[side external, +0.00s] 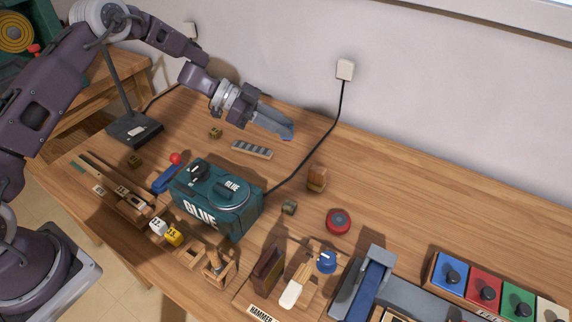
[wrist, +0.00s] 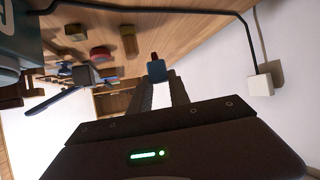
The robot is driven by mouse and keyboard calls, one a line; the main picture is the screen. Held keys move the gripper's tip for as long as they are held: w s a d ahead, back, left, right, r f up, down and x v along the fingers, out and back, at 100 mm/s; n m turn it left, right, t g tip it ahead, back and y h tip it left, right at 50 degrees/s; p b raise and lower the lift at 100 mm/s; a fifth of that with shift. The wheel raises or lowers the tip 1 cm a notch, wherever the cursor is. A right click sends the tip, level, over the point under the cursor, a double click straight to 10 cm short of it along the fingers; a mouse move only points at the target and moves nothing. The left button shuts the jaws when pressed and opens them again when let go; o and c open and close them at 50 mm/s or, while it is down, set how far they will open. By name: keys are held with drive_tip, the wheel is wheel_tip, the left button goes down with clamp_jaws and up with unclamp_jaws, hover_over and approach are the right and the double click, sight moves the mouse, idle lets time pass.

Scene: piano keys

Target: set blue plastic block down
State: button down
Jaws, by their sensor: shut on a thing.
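My gripper (side external: 284,127) reaches out from the upper left in the side view, with its fingers over the back part of the wooden bench (side external: 420,200). It is shut on a small blue block (side external: 288,135) at the fingertips, largely covered by the fingers in the side view. In the wrist view, my gripper (wrist: 158,84) holds the blue block (wrist: 157,71) between its two fingertips, with a small reddish piece visible just beyond it. The block appears to be above the bench; the exact gap cannot be told.
A teal glue pot (side external: 215,208) stands front left of my gripper. A grey slotted strip (side external: 251,149), wooden block (side external: 317,179), red round piece (side external: 338,221) and small brass cube (side external: 289,208) lie nearby. A black cable (side external: 318,146) runs to a wall plug. The bench's back right is clear.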

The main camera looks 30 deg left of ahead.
wheel_tip(320, 180, down, 10)
drive_tip(key=shift+r, duration=0.25)
drive_tip(key=c, duration=1.2)
unclamp_jaws()
drive_tip(key=shift+f, duration=0.1)
drive_tip(key=shift+c, duration=0.2)
